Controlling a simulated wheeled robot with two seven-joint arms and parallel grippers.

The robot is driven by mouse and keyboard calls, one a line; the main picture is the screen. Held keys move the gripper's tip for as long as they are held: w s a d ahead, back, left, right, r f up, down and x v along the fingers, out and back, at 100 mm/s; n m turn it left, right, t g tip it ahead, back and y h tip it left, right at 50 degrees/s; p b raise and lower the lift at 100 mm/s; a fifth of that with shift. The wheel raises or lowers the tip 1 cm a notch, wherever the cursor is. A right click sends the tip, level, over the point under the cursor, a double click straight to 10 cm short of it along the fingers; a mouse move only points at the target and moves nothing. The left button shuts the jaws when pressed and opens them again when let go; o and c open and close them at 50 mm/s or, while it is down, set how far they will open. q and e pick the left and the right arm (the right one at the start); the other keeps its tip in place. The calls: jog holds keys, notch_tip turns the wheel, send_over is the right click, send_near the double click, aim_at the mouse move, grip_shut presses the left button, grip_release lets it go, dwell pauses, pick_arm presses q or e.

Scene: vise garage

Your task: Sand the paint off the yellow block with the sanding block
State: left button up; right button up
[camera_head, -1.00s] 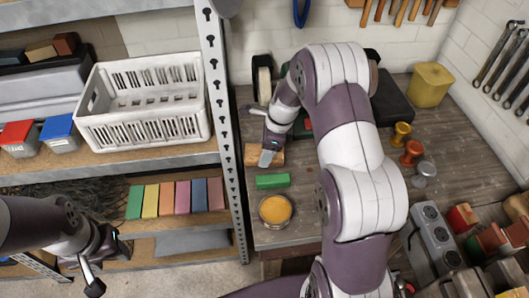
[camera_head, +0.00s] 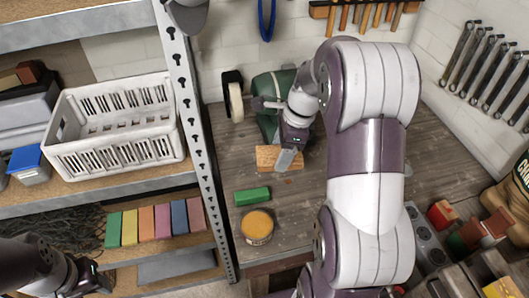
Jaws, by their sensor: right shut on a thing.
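My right gripper (camera_head: 287,158) points down over the bench and is shut on an orange-brown block (camera_head: 265,157), its pale fingertip in front of the block. I cannot tell whether this is the sanding block, or whether it touches the bench. A yellow block (camera_head: 130,228) stands in a row of coloured blocks on the lower shelf at the left. My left gripper (camera_head: 90,278) is at the lower left, below that row; its fingers are too unclear to read.
A green block (camera_head: 252,195) and a round tin with an orange-yellow top (camera_head: 257,227) are on the bench near its left edge. A green vise (camera_head: 268,92) stands behind my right gripper. A metal shelf post (camera_head: 197,140) separates shelf and bench. My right arm hides much bench.

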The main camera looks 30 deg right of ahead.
jog(key=shift+s+d+r, duration=0.15)
jog(key=shift+s+d, duration=0.05)
jog(key=shift+s, duration=0.1)
